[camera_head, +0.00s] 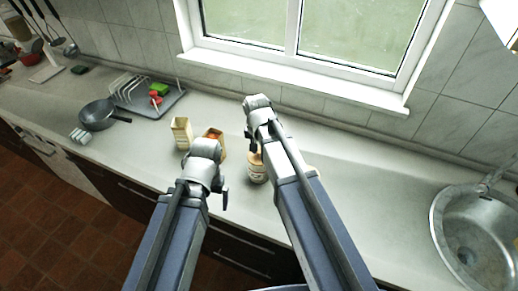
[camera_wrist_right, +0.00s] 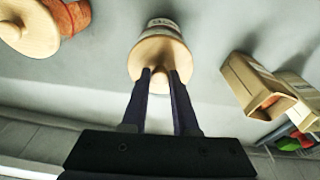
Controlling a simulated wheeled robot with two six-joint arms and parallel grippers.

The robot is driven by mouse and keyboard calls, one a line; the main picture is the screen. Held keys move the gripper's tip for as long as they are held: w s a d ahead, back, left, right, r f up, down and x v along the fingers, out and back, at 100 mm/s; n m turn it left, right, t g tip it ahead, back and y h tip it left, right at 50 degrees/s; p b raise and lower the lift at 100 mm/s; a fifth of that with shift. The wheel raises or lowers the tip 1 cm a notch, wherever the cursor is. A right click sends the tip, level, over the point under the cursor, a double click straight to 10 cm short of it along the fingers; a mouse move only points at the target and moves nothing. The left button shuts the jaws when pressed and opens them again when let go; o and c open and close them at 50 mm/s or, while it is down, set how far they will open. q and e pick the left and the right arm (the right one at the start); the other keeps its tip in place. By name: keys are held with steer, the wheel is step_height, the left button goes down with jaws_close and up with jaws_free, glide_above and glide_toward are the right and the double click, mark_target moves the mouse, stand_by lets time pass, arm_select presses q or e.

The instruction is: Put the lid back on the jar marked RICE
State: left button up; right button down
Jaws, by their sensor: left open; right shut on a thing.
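A pale jar with a dark-lettered label (camera_head: 258,174) stands on the counter, partly behind my right arm; its lettering is too small to read. In the right wrist view its labelled side (camera_wrist_right: 162,23) shows just beyond a round wooden lid (camera_wrist_right: 160,47). My right gripper (camera_wrist_right: 160,76) is shut on the lid's knob. The lid lies over the jar's mouth in this view; I cannot tell whether it touches the rim. My left gripper (camera_head: 203,186) is open, left of the jar, with its fingertips partly hidden by its own arm.
A second wooden lid with a knob (camera_wrist_right: 30,27) and an orange-brown thing (camera_wrist_right: 68,15) are at the wrist view's upper left. Two open boxes (camera_head: 181,133) stand left of the jar. A dish rack (camera_head: 135,90), a pan (camera_head: 98,114) and a sink (camera_head: 478,235) are further off.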

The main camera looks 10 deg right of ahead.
steer(key=shift+c, duration=0.6)
jaws_free()
steer(key=shift+r+p, duration=3.55)
steer(key=shift+c, duration=0.3)
jaws_close()
